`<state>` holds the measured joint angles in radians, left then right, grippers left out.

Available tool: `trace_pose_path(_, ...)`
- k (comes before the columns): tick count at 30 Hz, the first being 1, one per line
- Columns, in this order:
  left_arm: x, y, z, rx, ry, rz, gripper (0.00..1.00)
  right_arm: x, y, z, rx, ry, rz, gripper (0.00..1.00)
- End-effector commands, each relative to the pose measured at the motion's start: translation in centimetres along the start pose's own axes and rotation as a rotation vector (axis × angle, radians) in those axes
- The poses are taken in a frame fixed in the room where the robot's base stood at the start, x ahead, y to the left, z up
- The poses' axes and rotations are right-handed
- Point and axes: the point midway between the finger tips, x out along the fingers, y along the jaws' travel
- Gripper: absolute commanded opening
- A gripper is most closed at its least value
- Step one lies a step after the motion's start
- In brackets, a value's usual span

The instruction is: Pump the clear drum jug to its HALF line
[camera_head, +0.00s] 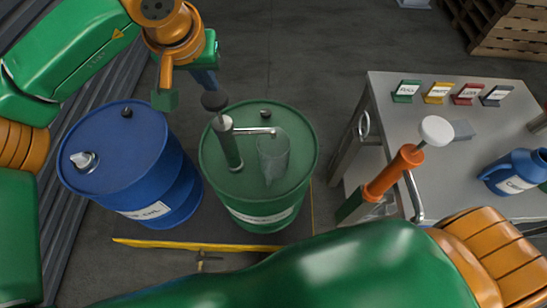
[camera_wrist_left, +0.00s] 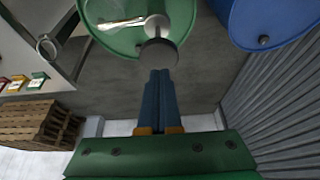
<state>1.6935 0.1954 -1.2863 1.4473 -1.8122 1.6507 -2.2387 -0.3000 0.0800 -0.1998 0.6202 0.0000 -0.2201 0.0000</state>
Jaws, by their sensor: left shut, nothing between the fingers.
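The clear jug (camera_head: 273,155) stands on the green drum (camera_head: 225,185), under the outlet of the metal spout (camera_head: 255,131). It looks empty; its HALF line is too small to make out. The drum's hand pump (camera_head: 230,145) stands upright with a dark round knob (camera_head: 215,100) on top. My left gripper (camera_head: 207,80) is shut and empty, close above and behind the knob. In the left wrist view its blue fingers (camera_wrist_left: 159,75) end right by the knob (camera_wrist_left: 158,52); I cannot tell whether they touch. My right gripper is not in view; my right arm crosses the bottom.
A blue drum (camera_head: 120,150) stands left of the green one. At right, an orange pump (camera_head: 393,172) with a white knob stands before a grey table (camera_head: 385,85) with several coloured labels and a blue jug (camera_head: 515,172). A yellow-edged platform (camera_head: 180,245) lies under the drums.

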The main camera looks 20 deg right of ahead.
Motion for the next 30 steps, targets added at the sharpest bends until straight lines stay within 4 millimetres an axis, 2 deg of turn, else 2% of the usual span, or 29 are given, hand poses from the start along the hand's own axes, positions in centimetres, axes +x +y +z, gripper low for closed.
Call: trace_pose_path(30,2.8,0.0,1.2,0.0,-0.001,0.0,0.0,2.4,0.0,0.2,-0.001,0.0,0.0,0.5)
